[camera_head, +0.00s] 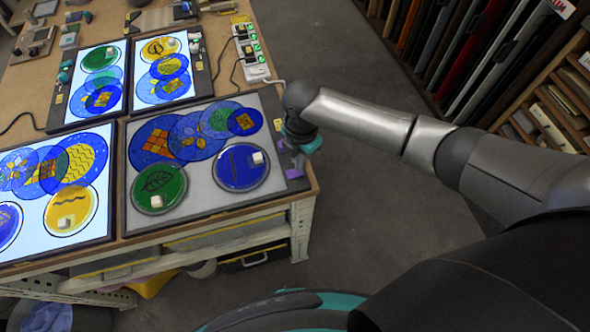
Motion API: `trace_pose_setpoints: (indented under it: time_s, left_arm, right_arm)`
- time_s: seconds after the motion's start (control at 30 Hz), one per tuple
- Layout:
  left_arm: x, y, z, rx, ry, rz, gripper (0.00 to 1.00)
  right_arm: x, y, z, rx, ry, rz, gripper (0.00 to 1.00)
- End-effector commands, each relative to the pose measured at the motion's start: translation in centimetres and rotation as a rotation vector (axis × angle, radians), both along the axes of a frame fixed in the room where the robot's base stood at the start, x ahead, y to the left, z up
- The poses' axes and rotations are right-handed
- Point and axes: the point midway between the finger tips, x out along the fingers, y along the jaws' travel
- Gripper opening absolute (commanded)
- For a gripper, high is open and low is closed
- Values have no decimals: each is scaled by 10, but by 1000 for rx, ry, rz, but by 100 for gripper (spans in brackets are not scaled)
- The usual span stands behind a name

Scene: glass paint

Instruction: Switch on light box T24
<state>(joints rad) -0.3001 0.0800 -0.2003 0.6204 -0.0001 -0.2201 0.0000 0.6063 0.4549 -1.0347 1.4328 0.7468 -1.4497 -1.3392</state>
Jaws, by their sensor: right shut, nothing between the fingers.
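One light box (205,187) at the front right of the table has a dull grey, unlit panel; I cannot read its label, so I cannot confirm it is T24. Blue, green and patterned glass discs lie on it. My right gripper (292,158) is shut and empty, pointing down over the dark strip at the box's right edge. Purple parts show below my wrist there. The gripper hides part of that strip, and I cannot tell whether the fingertips touch it. My left gripper is not in view.
Lit light boxes with discs stand at the front left (101,227), back left (83,107) and back middle (200,81). A power strip (249,54) with green lights and cables lies behind the unlit box. Shelving racks (552,110) stand at the right beyond open floor (370,215).

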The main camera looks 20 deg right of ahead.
Motion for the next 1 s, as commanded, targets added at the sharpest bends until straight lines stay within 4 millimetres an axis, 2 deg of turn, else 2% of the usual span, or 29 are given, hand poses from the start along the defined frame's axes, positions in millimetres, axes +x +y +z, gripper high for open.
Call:
trace_pose_setpoints:
  time_s: [0.77,1.0]
  left_arm:
    - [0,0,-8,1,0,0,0]
    - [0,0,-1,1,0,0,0]
  right_arm:
    - [0,0,-13,1,1,0,0]
    - [-1,0,-6,1,1,1,0]
